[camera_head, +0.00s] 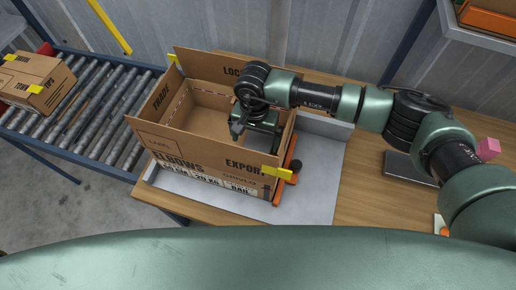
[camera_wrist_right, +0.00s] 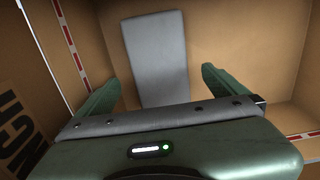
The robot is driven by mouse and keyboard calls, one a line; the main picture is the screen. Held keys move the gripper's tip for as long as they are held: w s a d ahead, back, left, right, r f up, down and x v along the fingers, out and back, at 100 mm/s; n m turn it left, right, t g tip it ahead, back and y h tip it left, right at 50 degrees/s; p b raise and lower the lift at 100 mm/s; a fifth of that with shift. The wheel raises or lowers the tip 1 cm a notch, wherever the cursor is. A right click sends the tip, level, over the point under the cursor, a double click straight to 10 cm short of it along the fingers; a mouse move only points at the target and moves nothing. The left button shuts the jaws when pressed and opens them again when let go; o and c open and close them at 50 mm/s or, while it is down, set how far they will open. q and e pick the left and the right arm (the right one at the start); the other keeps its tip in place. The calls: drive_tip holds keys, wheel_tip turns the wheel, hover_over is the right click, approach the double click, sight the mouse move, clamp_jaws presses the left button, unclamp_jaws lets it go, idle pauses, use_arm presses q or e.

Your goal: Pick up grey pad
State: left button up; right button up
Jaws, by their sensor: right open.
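The grey pad (camera_wrist_right: 157,60) is a flat, light grey rectangle. In the right wrist view it lies on the brown floor of an open cardboard box, ahead of my right gripper (camera_wrist_right: 160,76), and its near end runs between the two green fingers. The fingers are apart with nothing gripped. In the head view my right gripper (camera_head: 252,133) points down into the right part of the cardboard box (camera_head: 205,172); I cannot make out the pad there. How far the fingertips are above the pad is hard to tell. My left gripper is not in view.
The box walls stand close around my right gripper. The box sits on a grey mat (camera_head: 312,185) on a wooden table (camera_head: 365,205). An orange tool (camera_head: 287,178) lies beside the box. A roller conveyor (camera_head: 80,120) with a closed carton (camera_head: 38,85) is at left.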

sight(256, 148)
wheel_tip(256, 148, down, 4)
drive_tip(key=shift+s+f+p, duration=0.15)
drive_tip(key=shift+f+p, duration=0.05)
drive_tip(key=shift+p, duration=1.05)
drive_tip(key=shift+f, duration=0.35)
drive_tip(key=c, duration=1.3)
drive_tip(key=shift+o, duration=0.2)
drive_tip(key=shift+r, duration=0.15)
